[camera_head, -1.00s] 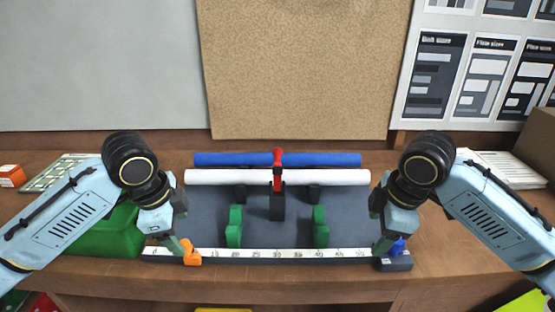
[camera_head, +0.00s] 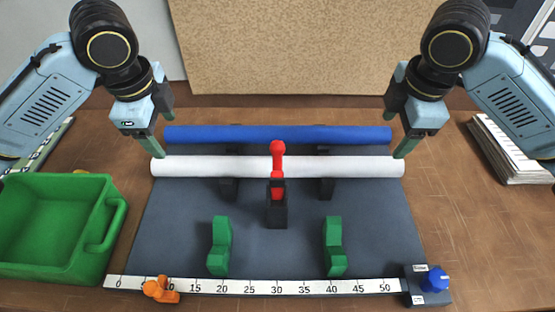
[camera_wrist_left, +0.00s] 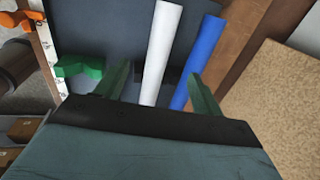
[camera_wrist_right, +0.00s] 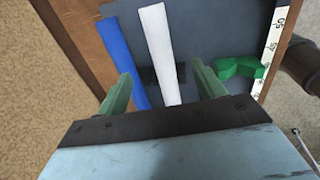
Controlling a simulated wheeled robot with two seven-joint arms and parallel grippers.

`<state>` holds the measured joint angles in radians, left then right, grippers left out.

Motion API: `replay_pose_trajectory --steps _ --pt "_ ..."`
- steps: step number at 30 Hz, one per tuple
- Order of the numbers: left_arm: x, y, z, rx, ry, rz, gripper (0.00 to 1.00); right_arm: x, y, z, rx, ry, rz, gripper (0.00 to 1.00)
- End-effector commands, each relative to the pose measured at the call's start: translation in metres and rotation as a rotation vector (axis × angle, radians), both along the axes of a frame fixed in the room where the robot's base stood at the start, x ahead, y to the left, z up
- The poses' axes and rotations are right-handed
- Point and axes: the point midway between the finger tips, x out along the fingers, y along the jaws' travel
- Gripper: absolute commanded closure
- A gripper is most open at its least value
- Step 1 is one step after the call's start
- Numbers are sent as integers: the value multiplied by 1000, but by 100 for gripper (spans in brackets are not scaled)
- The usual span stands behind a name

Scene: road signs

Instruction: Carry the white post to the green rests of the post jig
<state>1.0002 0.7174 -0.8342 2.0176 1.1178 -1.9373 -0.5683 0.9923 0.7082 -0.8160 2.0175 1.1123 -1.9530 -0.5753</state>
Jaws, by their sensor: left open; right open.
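The white post (camera_head: 220,166) lies level across the jig, resting on black supports (camera_head: 326,187) behind the green rests. The two green rests (camera_head: 220,246) (camera_head: 334,246) stand empty nearer the ruler. My left gripper (camera_head: 158,147) is open above the post's left end; in the left wrist view the white post (camera_wrist_left: 163,50) and blue post (camera_wrist_left: 200,60) run between its fingers. My right gripper (camera_head: 405,146) is open above the right end; in its wrist view the white post (camera_wrist_right: 158,50) lies between the fingers. Neither gripper visibly touches the post.
A blue post (camera_head: 270,135) lies just behind the white one. A red-handled clamp (camera_head: 277,160) stands at mid-post. A ruler (camera_head: 250,287) with an orange stop (camera_head: 160,290) and a blue knob (camera_head: 435,279) edges the front. A green bin (camera_head: 60,225) stands left; papers (camera_head: 505,150) lie right.

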Motion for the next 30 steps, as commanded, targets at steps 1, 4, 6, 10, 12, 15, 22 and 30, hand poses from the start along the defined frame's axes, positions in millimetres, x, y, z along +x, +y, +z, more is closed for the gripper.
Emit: replay_pose_trajectory --steps 1,4,6,10,12,15,22,30 --pt "0 0 0 0 0 1 32 0 0 0 0 0 -1 32" --pt "1 0 -3 0 1 1 32 1 0 -3 0 0 -2 32" --pt "2 0 -9 0 1 2 32 2 0 -8 2 0 -3 32" --pt "5 0 -27 0 4 3 32 5 0 -28 -1 3 -2 32" --pt "7 0 -41 0 5 3 32 8 0 -41 1 4 -3 32" --pt "11 0 -61 0 4 4 32 11 0 -61 0 5 -3 32" --pt "20 0 -102 -1 3 2 32 20 0 -102 0 3 -2 32" --pt "26 0 -128 -1 0 2 32 26 0 -129 1 0 -2 32"
